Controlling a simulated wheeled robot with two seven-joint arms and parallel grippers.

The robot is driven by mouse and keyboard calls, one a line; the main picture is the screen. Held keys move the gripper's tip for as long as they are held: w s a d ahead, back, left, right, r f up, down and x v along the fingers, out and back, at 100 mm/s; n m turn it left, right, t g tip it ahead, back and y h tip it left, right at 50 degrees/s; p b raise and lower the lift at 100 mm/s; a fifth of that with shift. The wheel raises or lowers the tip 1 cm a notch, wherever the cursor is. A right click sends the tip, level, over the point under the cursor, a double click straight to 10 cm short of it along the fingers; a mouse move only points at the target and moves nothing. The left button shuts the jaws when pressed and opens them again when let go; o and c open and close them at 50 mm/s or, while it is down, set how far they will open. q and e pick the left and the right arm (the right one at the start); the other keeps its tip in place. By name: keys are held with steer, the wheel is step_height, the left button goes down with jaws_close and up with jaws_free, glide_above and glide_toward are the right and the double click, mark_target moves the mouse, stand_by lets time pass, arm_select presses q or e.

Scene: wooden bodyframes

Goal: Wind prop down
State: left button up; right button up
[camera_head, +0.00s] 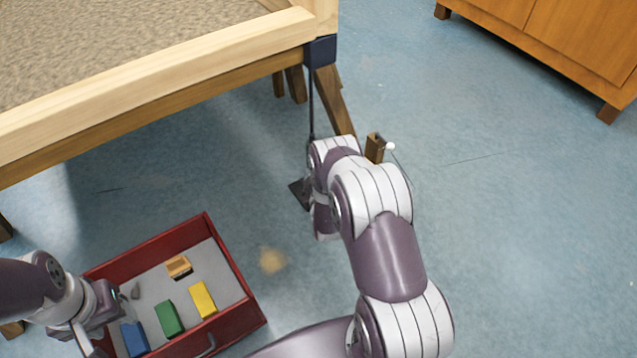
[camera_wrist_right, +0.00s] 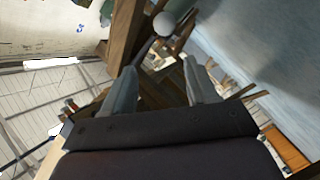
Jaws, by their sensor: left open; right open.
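The prop stands under the near right corner of the wooden frame, with a dark blue head (camera_head: 320,50), a thin dark rod (camera_head: 311,105) and a dark foot (camera_head: 300,194) on the floor. A white ball knob (camera_head: 390,146) shows beside a brown wooden piece, right of the rod. In the right wrist view the knob (camera_wrist_right: 163,23) lies beyond the fingertips. My right gripper (camera_wrist_right: 158,78) is open, with a wooden post behind the gap; my own arm hides it in the head view. My left gripper (camera_head: 115,310) is open over the left side of the red crate.
The red crate (camera_head: 240,278) on the floor holds blue, green, yellow and orange-brown blocks. The wooden frame (camera_head: 160,78) with a beige speckled panel fills the upper left. A wooden cabinet (camera_head: 560,45) stands upper right. The blue floor on the right is clear.

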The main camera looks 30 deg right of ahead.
step_height(320, 180, down, 5)
steer(key=s+t+h+b, duration=0.1)
steer(key=s+b, duration=0.1)
steer(key=shift+n, duration=0.3)
steer(key=b+x, duration=0.2)
steer(key=x, duration=0.2)
steer(key=b+x, duration=0.2)
steer(key=x, duration=0.2)
steer(key=b+x, duration=0.2)
steer(key=x, duration=0.1)
steer(key=shift+w+d+r, duration=0.2)
steer(key=shift+d+r, duration=0.05)
steer(key=shift+d, duration=0.25)
steer(key=shift+w+d+r+b, duration=0.15)
steer(key=shift+w+r+b, duration=0.05)
steer(key=shift+w+b, duration=0.15)
jaws_close()
arm_select(q)
step_height(320, 180, down, 11)
steer(key=shift+s+a+r, duration=0.15)
